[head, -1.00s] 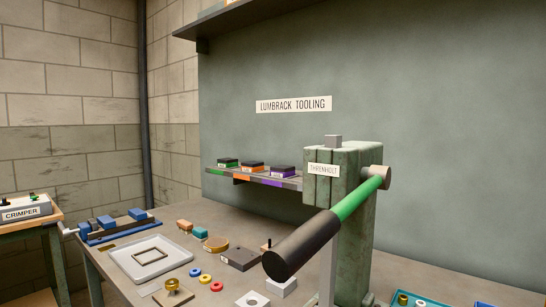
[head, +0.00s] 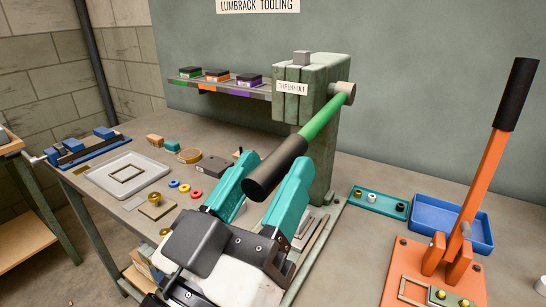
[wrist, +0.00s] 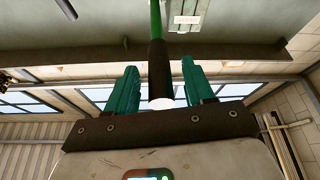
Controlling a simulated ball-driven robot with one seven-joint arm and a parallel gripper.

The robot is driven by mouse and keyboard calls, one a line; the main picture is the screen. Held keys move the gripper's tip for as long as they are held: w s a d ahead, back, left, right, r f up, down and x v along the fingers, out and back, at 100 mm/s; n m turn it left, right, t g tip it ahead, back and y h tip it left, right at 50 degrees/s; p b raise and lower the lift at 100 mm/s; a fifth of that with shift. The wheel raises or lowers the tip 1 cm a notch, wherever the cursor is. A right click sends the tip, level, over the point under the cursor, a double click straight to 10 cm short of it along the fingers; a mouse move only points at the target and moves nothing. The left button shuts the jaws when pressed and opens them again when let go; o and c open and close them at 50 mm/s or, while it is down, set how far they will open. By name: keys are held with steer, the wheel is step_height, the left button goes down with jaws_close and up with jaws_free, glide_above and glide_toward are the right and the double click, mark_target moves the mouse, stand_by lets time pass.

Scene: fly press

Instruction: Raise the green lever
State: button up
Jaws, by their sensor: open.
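The green lever (head: 319,120) sticks out from the pivot on the green THRENHOLT press (head: 316,125) and slopes down toward me, ending in a thick black grip (head: 275,167). My gripper (head: 275,163) has teal fingers and is open, with one finger on each side of the black grip. In the wrist view the black grip (wrist: 157,75) lies between the two fingers (wrist: 160,68), with a gap visible on each side. The lever's green part (wrist: 155,18) runs on beyond the fingertips. The grip hides part of the fingers in the head view.
An orange lever tool (head: 487,150) stands at right beside a blue tray (head: 440,212). A teal holder (head: 365,198) lies near the press base. A shelf (head: 210,83) with colored blocks is behind. A pale tray (head: 155,168) and small parts lie at left.

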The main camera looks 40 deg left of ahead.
steer(key=shift+w+a+r, duration=0.2)
steer(key=shift+w+r, duration=0.05)
steer(key=shift+w, duration=0.4)
steer(key=shift+c, duration=0.4)
jaws_close()
